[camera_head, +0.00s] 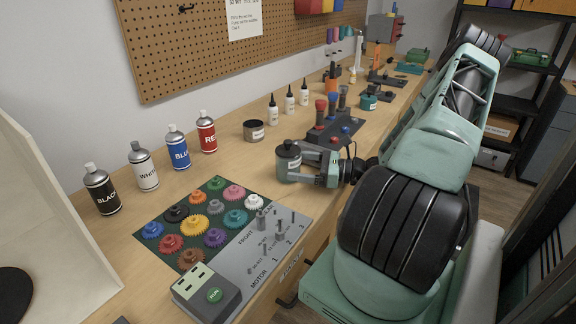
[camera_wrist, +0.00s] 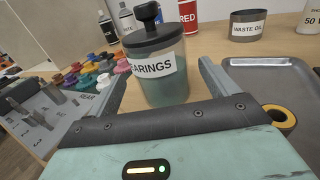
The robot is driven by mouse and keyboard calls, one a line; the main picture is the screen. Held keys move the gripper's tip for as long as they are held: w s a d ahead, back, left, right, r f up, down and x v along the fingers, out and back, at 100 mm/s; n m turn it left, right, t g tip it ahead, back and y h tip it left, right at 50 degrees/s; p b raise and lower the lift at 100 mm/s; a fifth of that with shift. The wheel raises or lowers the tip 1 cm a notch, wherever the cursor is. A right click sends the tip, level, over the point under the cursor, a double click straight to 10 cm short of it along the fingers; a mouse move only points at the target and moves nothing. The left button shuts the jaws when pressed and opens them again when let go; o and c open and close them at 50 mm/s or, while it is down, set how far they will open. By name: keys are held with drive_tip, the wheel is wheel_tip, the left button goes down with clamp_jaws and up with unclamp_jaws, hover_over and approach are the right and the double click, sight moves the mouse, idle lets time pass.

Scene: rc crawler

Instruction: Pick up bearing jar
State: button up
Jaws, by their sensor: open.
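The bearing jar (camera_wrist: 162,82) is a translucent grey-green jar with a dark lid and knob and a white label reading "ARINGS" in the wrist view. It stands upright on the wooden bench. In the head view the jar (camera_head: 287,163) is at the left end of my gripper (camera_head: 305,162). In the wrist view my gripper (camera_wrist: 160,98) is open, with one finger on each side of the jar. The jar lies between or just beyond the fingertips; I cannot tell whether either finger touches it.
Spray cans (camera_head: 178,146), a waste oil tin (camera_head: 253,130) and a gear board (camera_head: 194,222) stand nearby. A grey tray (camera_wrist: 275,75) and a yellow-black ring (camera_wrist: 280,117) lie right of the jar in the wrist view.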

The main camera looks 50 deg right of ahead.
sight(287, 141)
drive_tip(key=shift+p+x, duration=0.4)
drive_tip(key=shift+x, duration=1.5)
drive_tip(key=c, duration=1.2)
drive_tip(key=shift+r, duration=0.2)
wheel_tip(287, 141, up, 10)
drive_tip(key=shift+f+b, duration=0.1)
drive_tip(key=shift+b, duration=0.2)
